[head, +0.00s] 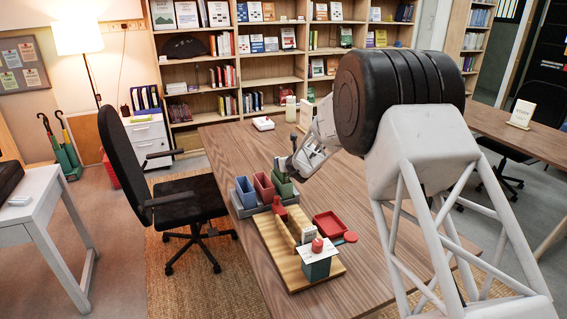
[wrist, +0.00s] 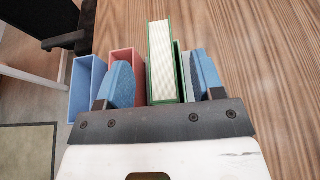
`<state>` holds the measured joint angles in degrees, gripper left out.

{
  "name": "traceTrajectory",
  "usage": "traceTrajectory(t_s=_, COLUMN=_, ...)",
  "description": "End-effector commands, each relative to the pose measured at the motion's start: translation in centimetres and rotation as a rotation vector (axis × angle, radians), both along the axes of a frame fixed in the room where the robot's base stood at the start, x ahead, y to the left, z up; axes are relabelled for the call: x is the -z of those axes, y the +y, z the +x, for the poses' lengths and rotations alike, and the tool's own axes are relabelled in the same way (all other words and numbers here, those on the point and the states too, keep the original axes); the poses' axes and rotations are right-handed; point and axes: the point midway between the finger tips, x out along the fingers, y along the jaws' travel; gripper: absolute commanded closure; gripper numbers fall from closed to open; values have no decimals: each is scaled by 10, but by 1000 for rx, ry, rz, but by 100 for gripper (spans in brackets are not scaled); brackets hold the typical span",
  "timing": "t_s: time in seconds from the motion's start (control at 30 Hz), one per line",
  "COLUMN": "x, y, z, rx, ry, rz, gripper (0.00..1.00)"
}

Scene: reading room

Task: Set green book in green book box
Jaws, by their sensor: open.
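In the wrist view, the green book (wrist: 166,58) stands with its pale page edges showing, between the two blue fingers of my open gripper (wrist: 164,80). Gaps show on both sides of the book. A green edge (wrist: 179,68) beside the book looks like part of the green book box, which shows in the head view (head: 284,188) at the right end of a row of boxes. The book's lower part is hidden, so I cannot tell how deep it sits in the box. In the head view my gripper (head: 290,166) is just above the green box.
The red box (head: 264,187) and blue box (head: 245,193) stand to the left of the green one. A wooden board (head: 268,239) with small items and a red tray (head: 330,225) lie nearer. A black chair (head: 182,205) stands at left; the table's far part is mostly clear.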

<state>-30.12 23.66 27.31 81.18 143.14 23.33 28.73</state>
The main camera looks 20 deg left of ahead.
Motion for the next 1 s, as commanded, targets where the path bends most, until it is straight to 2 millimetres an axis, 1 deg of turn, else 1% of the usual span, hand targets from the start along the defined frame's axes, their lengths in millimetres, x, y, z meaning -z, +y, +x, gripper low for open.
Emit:
traceTrajectory(t_s=0.3, x=-12, y=-20, z=-20, rx=0, ry=-1, rz=1, gripper=38)
traceTrajectory(t_s=0.5, x=-18, y=-30, z=-30, rx=0, ry=-1, rz=1, gripper=38)
traceTrajectory(t_s=0.7, x=-20, y=-36, z=-36, rx=0, ry=1, rz=-1, gripper=38)
traceTrajectory(t_s=1.0, x=-21, y=-37, z=-37, rx=0, ry=1, rz=-1, gripper=38)
